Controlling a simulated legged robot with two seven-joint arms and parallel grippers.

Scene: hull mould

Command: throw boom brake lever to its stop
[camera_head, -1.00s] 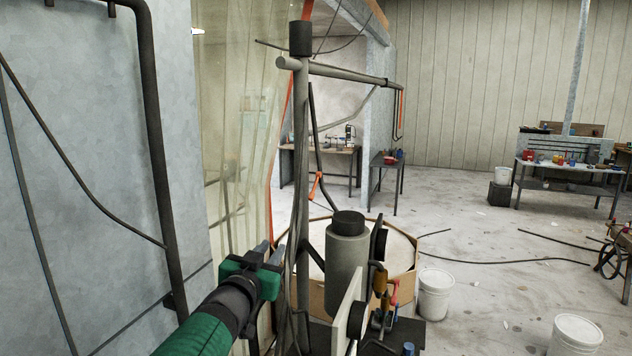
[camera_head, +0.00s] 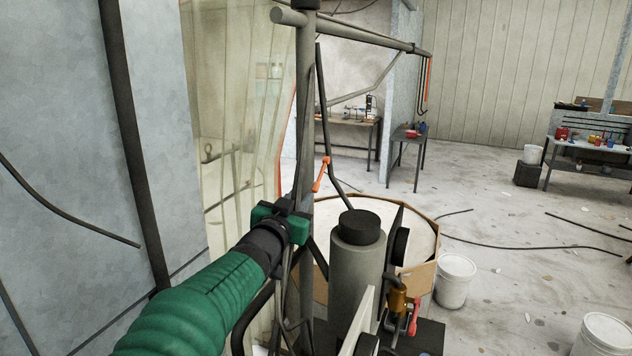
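An orange lever (camera_head: 321,174), which looks like the boom brake lever, sits on the grey boom post (camera_head: 306,120) and slants, its upper end to the right. My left gripper (camera_head: 288,207), green with dark fingers, is just left of the post, below and left of the lever. It looks apart from the lever. The fingers point away from me and I cannot tell the gap between them. My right gripper is out of view.
A grey cylinder with a black cap (camera_head: 358,260) stands right of the post, with a red-handled valve (camera_head: 414,318) beside it. The horizontal boom (camera_head: 370,38) reaches right. A translucent curtain (camera_head: 235,130) hangs to the left. White buckets (camera_head: 455,281) stand on the floor at right.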

